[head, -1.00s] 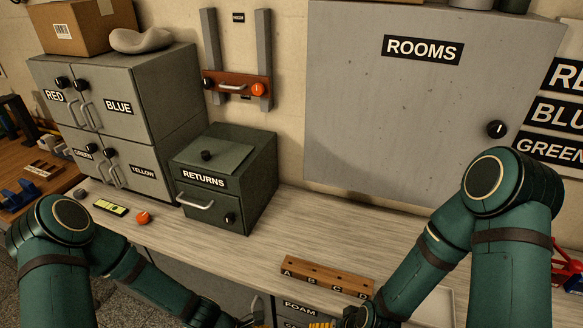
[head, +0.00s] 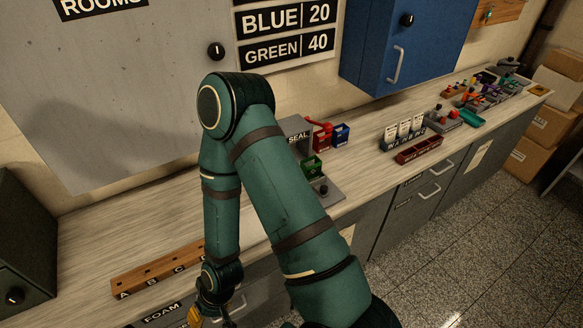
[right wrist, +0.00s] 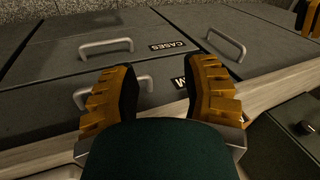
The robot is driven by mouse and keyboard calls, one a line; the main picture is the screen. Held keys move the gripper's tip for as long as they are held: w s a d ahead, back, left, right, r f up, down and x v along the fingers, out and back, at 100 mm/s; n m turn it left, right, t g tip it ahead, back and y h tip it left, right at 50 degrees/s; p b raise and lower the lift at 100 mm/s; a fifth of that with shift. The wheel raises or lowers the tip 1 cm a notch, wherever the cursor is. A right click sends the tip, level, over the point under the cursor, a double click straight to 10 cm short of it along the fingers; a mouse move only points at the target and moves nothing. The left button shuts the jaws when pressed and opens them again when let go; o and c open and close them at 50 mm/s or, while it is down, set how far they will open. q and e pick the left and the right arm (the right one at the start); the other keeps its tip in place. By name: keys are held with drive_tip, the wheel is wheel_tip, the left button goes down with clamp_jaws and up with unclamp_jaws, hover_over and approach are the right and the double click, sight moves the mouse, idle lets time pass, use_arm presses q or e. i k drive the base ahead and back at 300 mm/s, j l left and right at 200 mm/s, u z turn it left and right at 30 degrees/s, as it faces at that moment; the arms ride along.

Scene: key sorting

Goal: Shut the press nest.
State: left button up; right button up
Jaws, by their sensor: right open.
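The grey press labelled SEAL (head: 299,128) stands on the counter in the head view, partly hidden behind my right arm. A green box-shaped part (head: 312,167) sits at its front, above a grey base with a dark knob (head: 322,189). I cannot tell whether the nest is open or shut. My right gripper (head: 213,318) is at the bottom edge of the head view, low in front of the counter and well left of the press. In the right wrist view its yellow fingers (right wrist: 158,88) are apart with nothing between them.
A wooden block with lettered slots (head: 160,270) lies on the counter left of my right arm. Red and blue bins (head: 341,134) stand beside the press. A dark red tray (head: 419,150) is further right. Drawer fronts with handles (right wrist: 107,47) lie before the right gripper.

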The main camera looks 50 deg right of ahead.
sight(322, 191)
drive_tip(key=z, duration=1.8)
drive_tip(key=i+l, duration=0.15)
drive_tip(key=l+z, duration=0.05)
drive_tip(key=l, duration=0.05)
